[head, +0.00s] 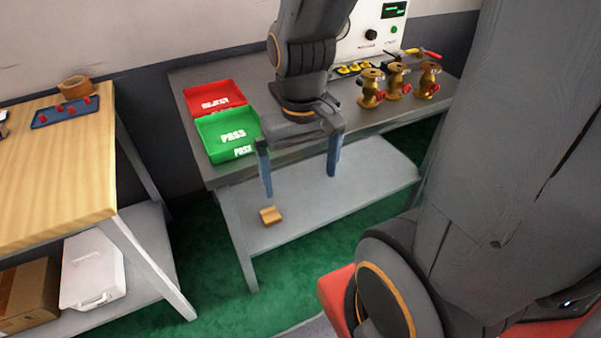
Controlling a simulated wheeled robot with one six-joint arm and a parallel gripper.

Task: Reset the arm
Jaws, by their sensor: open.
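My gripper (300,176) hangs pointing down in front of the near edge of the grey workbench (300,150). Its two blue-grey fingers are wide apart with nothing between them. My dark arm comes down from the top of the picture and hides part of the bench behind it. Another large part of my arm fills the right side of the view.
On the bench are a red REJECT tray (214,97), a green PASS tray (226,135), several brass valves (398,82) and a white instrument box (372,32). A small tan block (271,215) lies on the lower shelf (350,190). A wooden table (55,165) stands left.

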